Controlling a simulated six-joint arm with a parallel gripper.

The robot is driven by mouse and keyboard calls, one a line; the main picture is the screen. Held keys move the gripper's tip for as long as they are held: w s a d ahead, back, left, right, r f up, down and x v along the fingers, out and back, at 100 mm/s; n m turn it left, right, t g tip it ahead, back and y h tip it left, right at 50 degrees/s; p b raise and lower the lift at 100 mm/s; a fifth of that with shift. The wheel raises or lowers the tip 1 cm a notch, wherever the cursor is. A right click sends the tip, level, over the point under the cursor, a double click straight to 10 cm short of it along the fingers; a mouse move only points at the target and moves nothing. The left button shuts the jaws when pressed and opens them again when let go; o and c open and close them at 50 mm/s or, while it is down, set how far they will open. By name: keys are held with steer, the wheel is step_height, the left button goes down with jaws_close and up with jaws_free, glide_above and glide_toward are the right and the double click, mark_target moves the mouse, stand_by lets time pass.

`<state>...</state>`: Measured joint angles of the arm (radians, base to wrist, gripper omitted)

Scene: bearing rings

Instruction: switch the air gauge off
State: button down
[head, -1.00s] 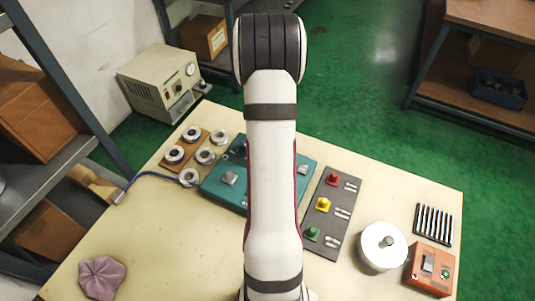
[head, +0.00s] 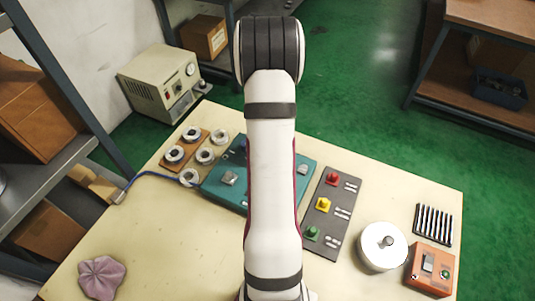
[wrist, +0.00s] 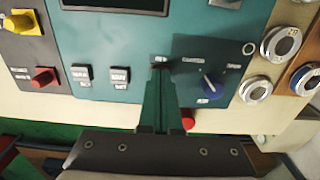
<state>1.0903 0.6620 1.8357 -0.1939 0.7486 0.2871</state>
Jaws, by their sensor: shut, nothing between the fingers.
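The air gauge appears to be the teal box (head: 223,192) on the table, with a blue tube running to its left side; my arm hides its middle in the head view. The wrist view shows its teal panel (wrist: 120,48) with a dark display (wrist: 115,3), two labelled push buttons (wrist: 100,76) and a blue rotary knob (wrist: 212,87). Small labels surround the knob, too blurred to read. My gripper (wrist: 160,69) is shut and empty, its tips over the panel to the left of the knob, apart from it. I cannot tell the tips' height above the panel.
Metal rings (head: 174,155) lie left of the box, some on a brown board. A grey plate with red, yellow and green knobs (head: 323,205) is to the right. Further right are a white round pot (head: 382,247) and an orange switch box (head: 431,268). The front-left table is mostly clear.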

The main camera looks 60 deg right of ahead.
step_height(320, 180, up, 7)
stand_by(0.6)
steer(key=w+a+r+n, duration=0.2)
steer(key=w+a+r, duration=0.1)
steer(key=a, duration=0.3)
steer(key=w+a+r+n, duration=0.1)
steer(key=w+a+r, duration=0.2)
steer(key=a, duration=0.3)
steer(key=s+a+r+n+y, duration=0.1)
steer(key=a+r+n, duration=0.15)
steer(key=a, duration=0.55)
steer(key=s+a+r+n, duration=0.2)
steer(key=a+n, duration=0.1)
steer(key=a, duration=0.6)
steer(key=s+a+n, duration=0.4)
steer(key=s+a, duration=0.4)
steer(key=a, duration=0.2)
steer(key=shift+s+f+y, duration=0.2)
steer(key=shift+s+y, duration=0.15)
steer(key=shift+y, duration=0.05)
